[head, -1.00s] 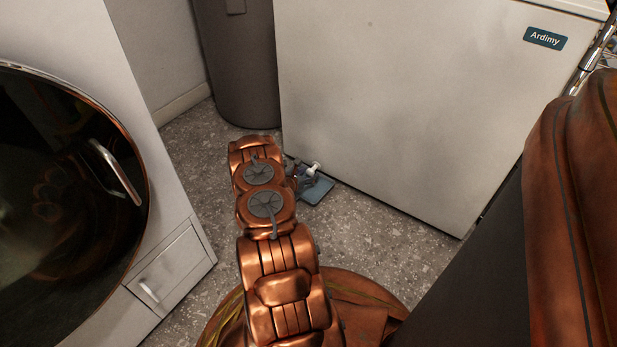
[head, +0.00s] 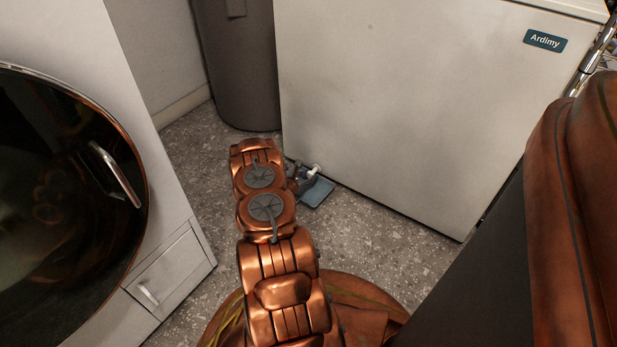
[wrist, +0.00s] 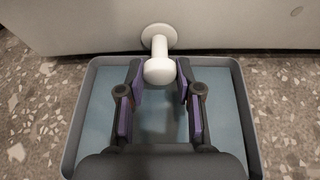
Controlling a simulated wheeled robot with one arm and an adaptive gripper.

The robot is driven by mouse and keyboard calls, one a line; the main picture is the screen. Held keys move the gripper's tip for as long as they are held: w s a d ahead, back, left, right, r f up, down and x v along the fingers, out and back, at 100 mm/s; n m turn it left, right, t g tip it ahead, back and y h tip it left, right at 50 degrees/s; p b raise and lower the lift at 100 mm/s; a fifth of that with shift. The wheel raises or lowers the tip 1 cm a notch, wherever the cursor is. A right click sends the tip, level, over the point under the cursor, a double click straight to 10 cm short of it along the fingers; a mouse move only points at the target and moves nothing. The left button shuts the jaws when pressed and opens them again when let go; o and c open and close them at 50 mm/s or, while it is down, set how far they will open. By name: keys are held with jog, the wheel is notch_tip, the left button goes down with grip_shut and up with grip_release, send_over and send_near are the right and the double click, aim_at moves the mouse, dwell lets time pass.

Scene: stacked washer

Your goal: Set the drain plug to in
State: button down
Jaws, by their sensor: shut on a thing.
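The white drain plug (wrist: 158,70) sticks out from the foot of a white chest-like appliance in the wrist view, with a round flange at its base and a fat rounded end. It also shows small in the head view (head: 314,169). My gripper (wrist: 161,78) has its two purple-padded fingers on either side of the plug's outer end and is shut on it. In the head view my gripper (head: 303,178) is small and partly hidden behind my arm's copper links. A shallow blue-grey tray (wrist: 75,125) lies on the floor under the plug and gripper.
The appliance (head: 400,110) labelled Ardimy rises straight behind the plug. A grey bin (head: 240,70) stands behind left. A front-loading washer (head: 185,250) with a dark round door is at left. Speckled floor (head: 375,235) is clear right of the tray.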

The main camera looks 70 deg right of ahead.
jog(key=shift+s, duration=0.1)
jog(key=shift+s+d+r+p, duration=0.1)
jog(key=shift+d+p, duration=0.6)
jog(key=shift+d, duration=0.05)
jog(key=shift+s+d, duration=0.1)
jog(key=shift+d, duration=0.5)
jog(key=c, duration=0.8)
grip_release()
jog(key=shift+o, duration=0.2)
jog(key=shift+a, duration=0.1)
jog(key=v, duration=1.1)
jog(key=shift+a+r, duration=0.2)
jog(key=shift+a, duration=0.15)
